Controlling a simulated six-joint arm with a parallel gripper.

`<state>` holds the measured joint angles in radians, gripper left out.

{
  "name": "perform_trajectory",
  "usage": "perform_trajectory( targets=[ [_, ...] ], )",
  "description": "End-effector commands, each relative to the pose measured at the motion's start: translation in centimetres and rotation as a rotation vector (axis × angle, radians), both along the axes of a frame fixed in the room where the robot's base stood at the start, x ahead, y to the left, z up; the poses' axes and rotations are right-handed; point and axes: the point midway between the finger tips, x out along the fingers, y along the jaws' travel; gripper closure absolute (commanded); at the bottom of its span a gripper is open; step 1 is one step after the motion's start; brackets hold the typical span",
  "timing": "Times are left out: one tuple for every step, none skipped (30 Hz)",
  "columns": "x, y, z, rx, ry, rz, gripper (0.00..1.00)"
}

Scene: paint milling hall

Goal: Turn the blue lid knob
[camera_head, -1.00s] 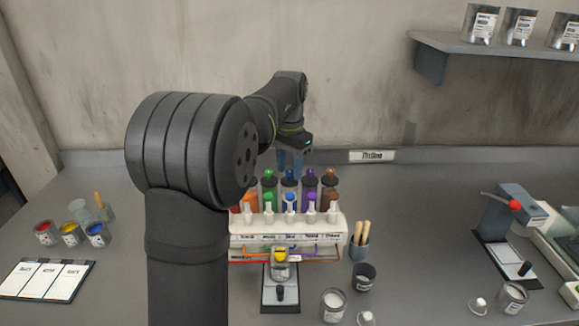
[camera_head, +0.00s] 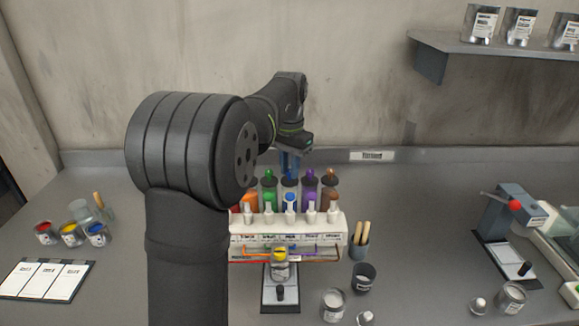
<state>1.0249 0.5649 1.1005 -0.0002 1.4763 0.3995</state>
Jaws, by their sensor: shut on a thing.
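The blue lid knob (camera_head: 290,173) tops the black lid of the blue canister (camera_head: 290,190), in the middle of a row of coloured canisters behind the white dispenser. My gripper (camera_head: 290,165) reaches down from behind and above, with its blue-grey fingers shut on the blue knob. The fingers partly cover the knob, so their exact contact is hard to see. The canister stands upright.
Close neighbours are the green-knobbed (camera_head: 269,175) and purple-knobbed (camera_head: 310,174) canisters. A brush cup (camera_head: 359,248) is right; the bench at far right-centre is clear.

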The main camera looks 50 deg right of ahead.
Motion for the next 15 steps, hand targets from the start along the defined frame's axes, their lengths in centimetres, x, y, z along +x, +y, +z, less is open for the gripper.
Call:
perform_trajectory(
  targets=[
    [0.01, 0.0, 0.06, 0.0, -0.001, 0.031, 1.0],
    [0.01, 0.0, 0.06, 0.0, -0.001, 0.053, 1.0],
    [0.01, 0.0, 0.06, 0.0, -0.001, 0.085, 1.0],
    [0.01, 0.0, 0.07, 0.0, -0.001, 0.11, 1.0],
    [0.01, 0.0, 0.07, 0.0, -0.001, 0.136, 1.0],
    [0.01, 0.0, 0.07, 0.0, -0.001, 0.171, 1.0],
    [0.01, 0.0, 0.07, 0.0, -0.001, 0.198, 1.0],
    [0.01, 0.0, 0.07, 0.0, -0.001, 0.225, 1.0],
    [0.01, 0.0, 0.07, -0.001, -0.001, 0.263, 1.0],
    [0.01, 0.0, 0.07, -0.001, -0.001, 0.29, 1.0],
    [0.01, 0.0, 0.08, -0.001, -0.001, 0.317, 1.0],
    [0.01, 0.0, 0.08, -0.001, -0.001, 0.353, 1.0],
    [0.01, 0.0, 0.08, -0.001, -0.001, 0.379, 1.0],
    [0.01, 0.0, 0.08, -0.001, -0.001, 0.405, 1.0],
    [0.01, 0.0, 0.08, -0.001, -0.001, 0.438, 1.0]
  ],
)
